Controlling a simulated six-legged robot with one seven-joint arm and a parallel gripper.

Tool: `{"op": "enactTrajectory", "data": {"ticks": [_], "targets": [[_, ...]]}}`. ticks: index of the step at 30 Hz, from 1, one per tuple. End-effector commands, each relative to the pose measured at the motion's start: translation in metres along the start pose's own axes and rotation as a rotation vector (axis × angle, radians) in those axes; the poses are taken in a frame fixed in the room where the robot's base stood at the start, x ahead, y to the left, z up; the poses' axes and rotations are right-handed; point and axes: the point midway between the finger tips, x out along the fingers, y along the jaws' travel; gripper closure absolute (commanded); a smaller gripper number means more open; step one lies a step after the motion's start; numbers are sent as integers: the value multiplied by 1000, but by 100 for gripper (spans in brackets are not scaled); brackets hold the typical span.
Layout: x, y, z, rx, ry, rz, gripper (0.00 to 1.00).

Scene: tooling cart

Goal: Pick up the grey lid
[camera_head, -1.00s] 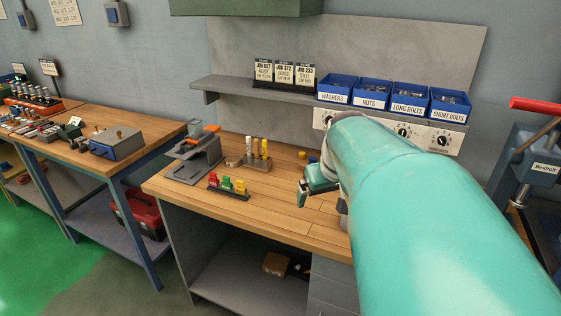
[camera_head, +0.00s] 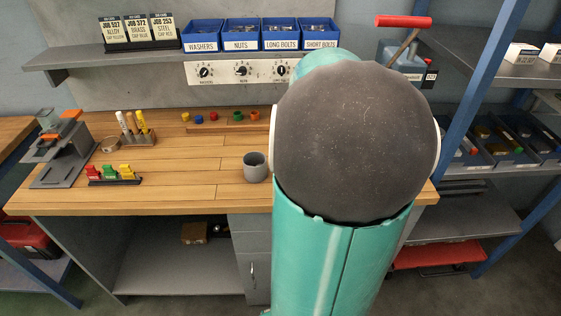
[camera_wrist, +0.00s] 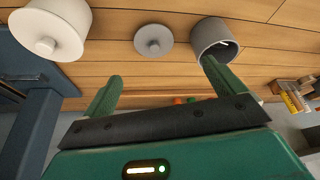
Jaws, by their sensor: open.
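The grey lid (camera_wrist: 153,41) is a small round disc with a knob on top, lying on the wooden bench top in the wrist view. It sits between a grey cup (camera_wrist: 214,41) and a white round knobbed piece (camera_wrist: 48,30). My gripper (camera_wrist: 164,88) is open and empty, its two green fingers apart. The lid lies beyond the fingertips, roughly in line with the gap between them, not touched. In the head view my arm covers the lid and the gripper; the grey cup (camera_head: 255,168) shows left of the arm.
The cup stands close to one finger. Several coloured caps (camera_head: 238,116) line the back of the bench (camera_head: 200,170). A pen holder (camera_head: 137,138) and a colour-block rack (camera_head: 114,181) are at left. Blue bins (camera_head: 241,35) stand on the shelf above. The bench's middle is mostly clear.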

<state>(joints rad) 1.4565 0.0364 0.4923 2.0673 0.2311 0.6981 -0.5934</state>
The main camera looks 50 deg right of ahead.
Motion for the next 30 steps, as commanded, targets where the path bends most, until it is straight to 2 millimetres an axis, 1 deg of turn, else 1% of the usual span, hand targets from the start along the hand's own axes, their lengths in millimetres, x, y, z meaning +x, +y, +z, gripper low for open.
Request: {"op": "enactTrajectory", "data": {"ticks": [1,3,6,9,16,21,24,27,30], "targets": [[11,1,2,2,-3,-2,5],[24,2,2,2,-3,-2,5],[43,1,2,0,-3,-3,5],[55,1,2,0,-2,-2,5],[71,1,0,-2,-1,-2,5],[96,6,-2,-1,-1,-4,5],[108,5,-3,-3,-1,-2,5],[114,5,-3,-2,0,-1,5],[114,5,-3,-2,1,0,5]]}}
